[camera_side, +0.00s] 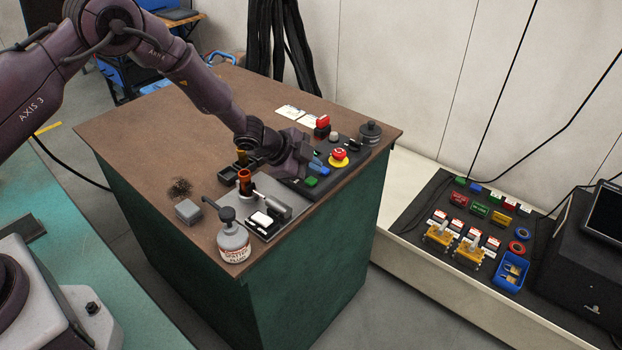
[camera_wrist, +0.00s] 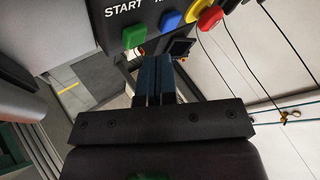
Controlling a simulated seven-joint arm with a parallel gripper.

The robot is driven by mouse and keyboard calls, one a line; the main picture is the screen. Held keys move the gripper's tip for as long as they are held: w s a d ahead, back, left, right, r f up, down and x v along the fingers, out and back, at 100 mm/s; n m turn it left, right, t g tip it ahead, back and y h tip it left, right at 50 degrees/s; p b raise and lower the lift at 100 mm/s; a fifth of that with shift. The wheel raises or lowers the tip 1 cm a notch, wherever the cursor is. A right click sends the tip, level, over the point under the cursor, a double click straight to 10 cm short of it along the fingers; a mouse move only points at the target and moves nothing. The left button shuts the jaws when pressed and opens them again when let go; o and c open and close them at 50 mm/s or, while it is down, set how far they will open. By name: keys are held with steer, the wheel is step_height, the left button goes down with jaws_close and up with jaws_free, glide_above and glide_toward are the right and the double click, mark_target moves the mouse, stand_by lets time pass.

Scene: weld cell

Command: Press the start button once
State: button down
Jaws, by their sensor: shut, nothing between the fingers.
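The green start button (camera_wrist: 133,34) sits under the word START on the black control panel (camera_wrist: 95,32) in the wrist view. It also shows in the side view (camera_side: 311,182), near the panel's front edge. My gripper (camera_wrist: 153,62) is shut and empty, its two dark fingers side by side. In the wrist view the fingertips appear just below and right of the green button, with a gap in the picture. In the side view my gripper (camera_side: 303,160) is over the left part of the panel. I cannot tell whether it touches anything.
A blue button (camera_wrist: 171,19) and a red emergency stop (camera_wrist: 208,18) on a yellow base sit right of the green button. A flux bottle (camera_side: 234,243) and a grey fixture plate (camera_side: 276,190) are near the front of the brown bench top (camera_side: 150,130).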

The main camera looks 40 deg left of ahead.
mark_target(311, 181)
steer(key=shift+f, duration=0.1)
steer(key=shift+f, duration=0.35)
steer(key=shift+f, duration=0.5)
stand_by(0.6)
steer(key=shift+r, duration=0.9)
steer(key=shift+r, duration=0.1)
steer(key=shift+r, duration=2.45)
